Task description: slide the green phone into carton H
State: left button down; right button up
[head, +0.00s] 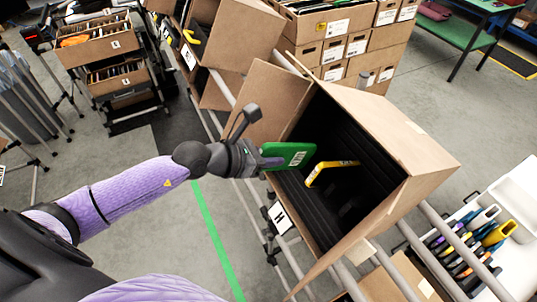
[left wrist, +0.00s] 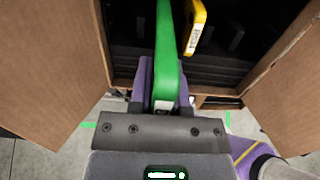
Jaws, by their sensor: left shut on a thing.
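The green phone (head: 292,153) is held at the mouth of an open, tilted carton (head: 395,125); a white label (head: 279,217), which seems to read H, hangs at its front edge. My left gripper (head: 268,157) is shut on the phone's near end. In the left wrist view the phone (left wrist: 167,45) stands edge-on between the purple fingers (left wrist: 164,85), its far end toward the dark inside. A yellow phone (head: 328,170) is in the carton, right of the green one; it also shows in the left wrist view (left wrist: 196,25). My right gripper is not in view.
The carton's flaps (left wrist: 45,60) stand open on both sides. Grey rack rails (head: 440,225) run beneath it. Another tilted carton (head: 240,35) is behind. A white bin of coloured tools (head: 480,235) stands at right. The carton has black ribbed walls and dark free room.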

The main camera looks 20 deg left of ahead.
aim_at(309, 157)
pick_arm(q)
jog(key=shift+w+d+f, duration=0.15)
jog(key=shift+w+d, duration=0.05)
dwell(0.4)
jog(key=shift+b+x, duration=0.5)
jog(key=shift+x, duration=0.65)
jog(key=shift+b+x, duration=0.65)
jog(key=shift+x, duration=0.75)
jog(key=shift+f+b+x, duration=0.25)
jog(key=shift+b+x, duration=1.65)
jog(key=shift+x, duration=1)
jog(key=shift+s+a, duration=0.1)
